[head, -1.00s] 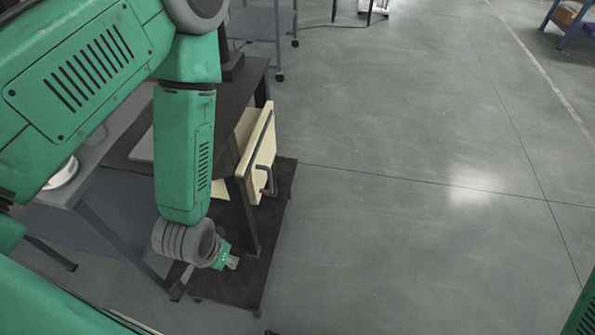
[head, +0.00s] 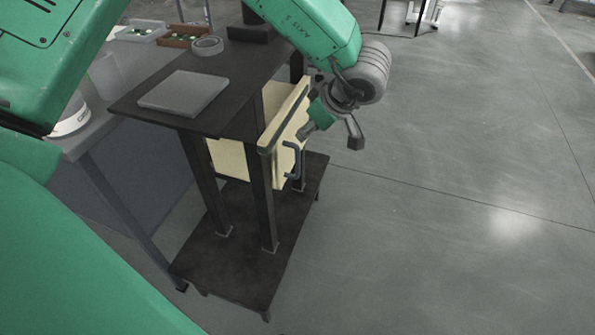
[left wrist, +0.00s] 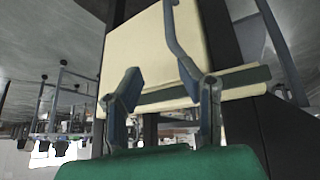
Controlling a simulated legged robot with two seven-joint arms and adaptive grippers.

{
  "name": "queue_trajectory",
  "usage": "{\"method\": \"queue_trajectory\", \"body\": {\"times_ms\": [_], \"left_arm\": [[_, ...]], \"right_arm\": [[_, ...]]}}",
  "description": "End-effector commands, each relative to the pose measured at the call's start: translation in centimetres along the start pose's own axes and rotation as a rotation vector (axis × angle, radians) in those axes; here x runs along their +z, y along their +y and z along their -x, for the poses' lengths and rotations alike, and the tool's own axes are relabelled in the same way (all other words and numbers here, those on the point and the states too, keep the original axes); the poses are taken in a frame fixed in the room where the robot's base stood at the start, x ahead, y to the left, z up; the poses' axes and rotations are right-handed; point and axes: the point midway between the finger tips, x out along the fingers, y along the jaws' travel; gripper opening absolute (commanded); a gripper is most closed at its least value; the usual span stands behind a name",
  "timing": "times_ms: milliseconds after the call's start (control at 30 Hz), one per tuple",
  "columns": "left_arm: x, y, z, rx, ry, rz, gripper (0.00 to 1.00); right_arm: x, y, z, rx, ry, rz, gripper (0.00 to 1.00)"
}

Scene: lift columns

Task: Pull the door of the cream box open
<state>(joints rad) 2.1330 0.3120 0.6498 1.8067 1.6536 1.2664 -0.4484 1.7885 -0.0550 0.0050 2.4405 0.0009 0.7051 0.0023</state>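The cream box (head: 229,154) sits beneath the dark table top, partly hidden by a table leg. Its cream door (head: 290,118) stands ajar, with a dark strip along its top edge and a dark bar handle (head: 291,160) on its face. My left gripper (head: 333,137) is beside the upper far part of the door, beyond the handle, with its fingers spread and nothing between them. Contact with the door cannot be told. My right gripper is out of view.
The dark table (head: 232,88) carries a grey flat slab (head: 184,92) and a grey ring (head: 207,46). Its lower shelf (head: 238,262) lies below the box. A grey bench with a wooden tray (head: 184,36) stands to the left. Open floor (head: 450,200) lies to the right.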

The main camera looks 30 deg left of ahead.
Motion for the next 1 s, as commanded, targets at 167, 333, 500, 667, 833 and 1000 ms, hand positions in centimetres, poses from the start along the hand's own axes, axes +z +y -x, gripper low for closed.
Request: {"method": "queue_trajectory", "body": {"times_ms": [167,333,500,667,833,1000], "left_arm": [[0.1,0.3,2.7,-0.125,-0.129,0.121,0.33],[0.2,0.1,3.1,-0.159,-0.167,0.141,0.33],[0.8,-0.3,0.6,-0.161,-0.165,0.138,0.33],[1.4,-0.8,-3.0,-0.161,-0.165,0.138,0.33],[2.1,-1.3,-6.3,-0.160,-0.164,0.138,0.33],[2.4,-1.6,-8.6,-0.158,-0.164,0.138,0.33]], "right_arm": [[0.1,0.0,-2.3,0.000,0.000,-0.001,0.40],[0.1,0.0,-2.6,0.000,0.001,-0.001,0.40],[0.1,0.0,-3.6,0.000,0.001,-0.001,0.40],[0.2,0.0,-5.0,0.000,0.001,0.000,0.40],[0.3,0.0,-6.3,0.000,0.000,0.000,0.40],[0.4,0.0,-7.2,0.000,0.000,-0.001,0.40]]}}
